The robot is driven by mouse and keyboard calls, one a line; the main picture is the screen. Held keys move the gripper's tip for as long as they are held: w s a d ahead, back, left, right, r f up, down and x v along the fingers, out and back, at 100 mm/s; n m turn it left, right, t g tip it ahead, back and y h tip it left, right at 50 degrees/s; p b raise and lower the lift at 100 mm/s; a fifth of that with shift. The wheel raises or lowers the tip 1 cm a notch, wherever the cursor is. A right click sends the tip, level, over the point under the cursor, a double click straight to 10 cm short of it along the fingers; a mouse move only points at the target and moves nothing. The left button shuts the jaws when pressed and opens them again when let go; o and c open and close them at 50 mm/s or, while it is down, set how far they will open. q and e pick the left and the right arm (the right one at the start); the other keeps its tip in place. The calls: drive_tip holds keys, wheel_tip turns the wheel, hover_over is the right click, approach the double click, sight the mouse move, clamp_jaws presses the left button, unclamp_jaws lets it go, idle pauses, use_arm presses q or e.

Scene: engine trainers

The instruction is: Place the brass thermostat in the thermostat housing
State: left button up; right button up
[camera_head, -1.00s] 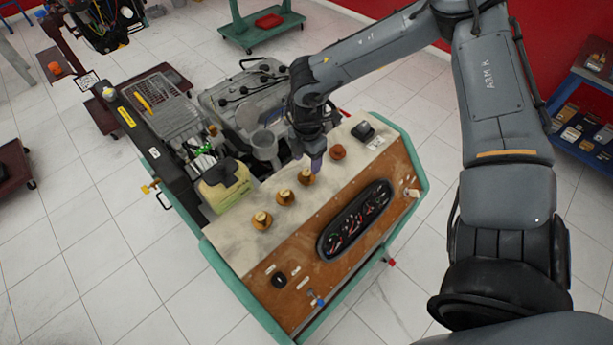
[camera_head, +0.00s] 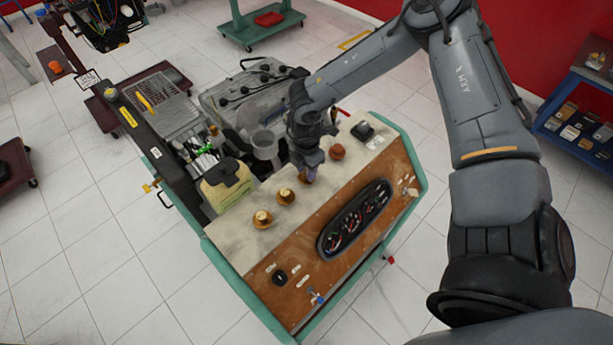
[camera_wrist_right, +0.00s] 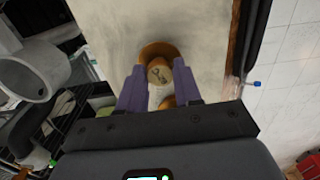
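Three brass thermostats stand in a row on the pale top of the trainer: one at the front left (camera_head: 262,219), one in the middle (camera_head: 285,196) and one under my right gripper (camera_head: 309,172), partly hidden by it. In the right wrist view, the purple fingers are apart, one on each side of that brass thermostat (camera_wrist_right: 160,72). I cannot tell whether they touch it. A grey, open-mouthed cylinder (camera_head: 265,143), apparently the thermostat housing, stands left of the gripper; it also shows in the wrist view (camera_wrist_right: 32,72). My left gripper is not in view.
A rust-brown cap (camera_head: 337,152) and a black block (camera_head: 363,131) are right of the gripper on the same top. The gauge panel (camera_head: 355,217) slopes in front. A yellowish container (camera_head: 226,184) and the engine block (camera_head: 247,92) stand to the left and behind.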

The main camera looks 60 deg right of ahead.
clamp_jaws()
drive_tip(key=shift+r, duration=0.1)
